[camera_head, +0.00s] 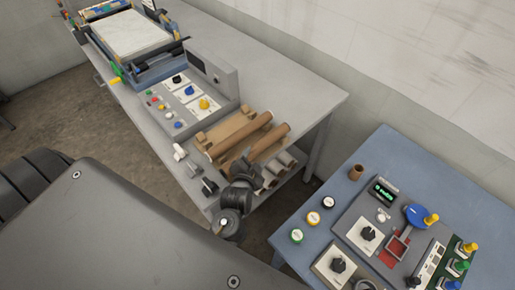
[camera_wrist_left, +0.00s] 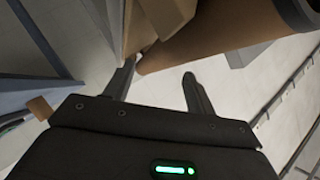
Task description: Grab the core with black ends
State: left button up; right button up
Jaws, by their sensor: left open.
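A brown core with a dark end (camera_wrist_left: 225,32) crosses the top of the left wrist view, just past my fingertips. My left gripper (camera_wrist_left: 159,70) is open and empty, with its two fingers apart and pointing toward the core. In the head view my left gripper (camera_head: 243,168) is over the front end of a wooden rack, and it hides part of what lies there. Two long brown cores (camera_head: 240,131) lie side by side on that rack. I cannot tell from the head view which one has black ends. My right gripper is not in view.
Several shorter grey-brown tubes (camera_head: 284,159) lie right of the long cores. A control panel (camera_head: 198,101) with knobs stands behind the rack. A blue table (camera_head: 340,193) with knobs, buttons and a display stands at the right, apart from the grey table (camera_head: 285,72).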

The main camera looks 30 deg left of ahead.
aim_at(255, 154)
pick_arm(q)
jog(key=p+x, duration=0.1)
jog(key=x, duration=0.4)
jog(key=shift+w, duration=0.1)
jog(key=shift+c, duration=0.5)
jog(key=c, duration=0.5)
jog(key=shift+c, duration=0.4)
